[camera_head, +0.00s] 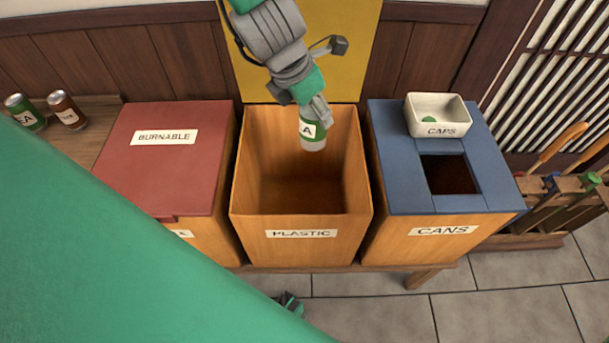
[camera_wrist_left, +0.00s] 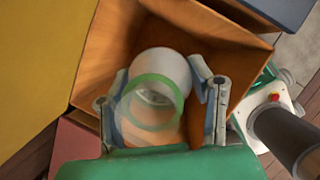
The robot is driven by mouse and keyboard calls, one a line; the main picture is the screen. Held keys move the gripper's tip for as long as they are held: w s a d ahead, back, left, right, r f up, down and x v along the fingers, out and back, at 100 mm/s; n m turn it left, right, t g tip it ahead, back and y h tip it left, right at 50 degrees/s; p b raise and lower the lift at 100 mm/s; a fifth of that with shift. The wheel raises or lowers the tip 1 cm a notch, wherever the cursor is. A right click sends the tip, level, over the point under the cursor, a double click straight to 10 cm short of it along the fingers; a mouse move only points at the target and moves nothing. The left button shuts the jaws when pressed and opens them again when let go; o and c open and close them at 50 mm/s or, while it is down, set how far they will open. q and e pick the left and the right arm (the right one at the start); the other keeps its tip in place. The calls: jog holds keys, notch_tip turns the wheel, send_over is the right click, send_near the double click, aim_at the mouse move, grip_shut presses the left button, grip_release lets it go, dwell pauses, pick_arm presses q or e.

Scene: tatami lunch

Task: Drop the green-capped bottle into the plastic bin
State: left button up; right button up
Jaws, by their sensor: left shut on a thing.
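My left gripper (camera_head: 318,118) reaches down from the top of the head view, over the plastic bin (camera_head: 301,222). It is shut on a clear bottle with a green and white label (camera_head: 311,130). The bottle hangs over the open mouth of the bin, and the bin's inside shows beneath it. In the left wrist view the bottle (camera_wrist_left: 158,85) sits between both fingers, with a green ring showing through it. I see no cap on the bottle; its gripped end is hidden. The bin's wooden wall shows around it in that view (camera_wrist_left: 205,22). My right gripper cannot be made out.
The red-lidded burnable bin (camera_head: 160,175) stands left and the blue-topped cans bin (camera_head: 405,185) right. A white caps tray (camera_head: 440,129) on the blue lid holds a small green thing (camera_head: 429,119). Two cans, green (camera_head: 27,114) and brown (camera_head: 66,111), stand on the left counter.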

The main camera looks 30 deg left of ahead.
pick_arm(q)
jog(key=s+a+f+n+y+b, duration=0.1)
jog(key=a+f+n+y+b, duration=0.1)
jog(key=a+f+n+b, duration=0.2)
notch_tip(320, 180, down, 5)
jog(key=n+b, duration=0.3)
jog(key=b, duration=0.2)
jog(key=shift+s+r+y, duration=0.2)
jog(key=shift+s+y, duration=0.1)
jog(key=shift+s, duration=0.05)
jog(key=o, duration=1.1)
pick_arm(e)
notch_tip(320, 180, down, 10)
pick_arm(q)
jog(key=shift+d+r, duration=0.1)
jog(key=shift+d, duration=0.15)
pick_arm(e)
jog(key=shift+d, duration=0.2)
